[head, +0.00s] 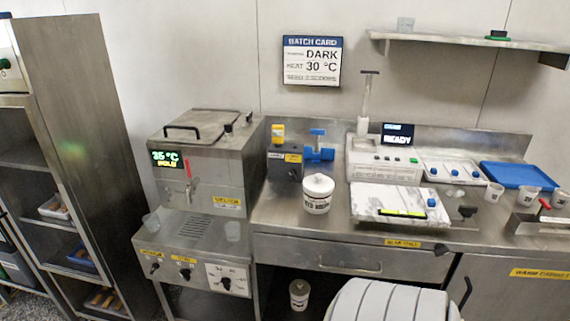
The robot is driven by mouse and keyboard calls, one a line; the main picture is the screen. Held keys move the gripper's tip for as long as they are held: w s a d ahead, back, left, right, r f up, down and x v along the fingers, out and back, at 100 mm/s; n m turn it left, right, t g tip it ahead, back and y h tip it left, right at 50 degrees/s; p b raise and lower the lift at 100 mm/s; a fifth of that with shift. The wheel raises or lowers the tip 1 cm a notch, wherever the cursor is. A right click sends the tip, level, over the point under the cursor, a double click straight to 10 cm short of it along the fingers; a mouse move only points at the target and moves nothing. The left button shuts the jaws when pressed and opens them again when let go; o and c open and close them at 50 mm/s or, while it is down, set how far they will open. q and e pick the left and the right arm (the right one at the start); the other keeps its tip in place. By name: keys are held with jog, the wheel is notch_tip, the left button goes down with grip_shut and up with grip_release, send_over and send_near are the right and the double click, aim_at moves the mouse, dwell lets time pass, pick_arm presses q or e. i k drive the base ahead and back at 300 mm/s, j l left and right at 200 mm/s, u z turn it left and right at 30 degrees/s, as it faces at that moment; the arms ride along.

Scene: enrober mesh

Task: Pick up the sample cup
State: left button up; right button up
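Several small cups could be the sample cup, and I cannot tell which one is. Neither of my grippers is in view.
The steel machine (200,155) reads 35 °C. On the bench (285,215) are a lidded white tub (318,194), a marbled slab (385,203), a white instrument (383,163) reading READY and a blue tray (515,175). A steel rack (75,130) stands at left.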

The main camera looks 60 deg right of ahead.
aim_at(233, 229)
jog(key=z, duration=1.55)
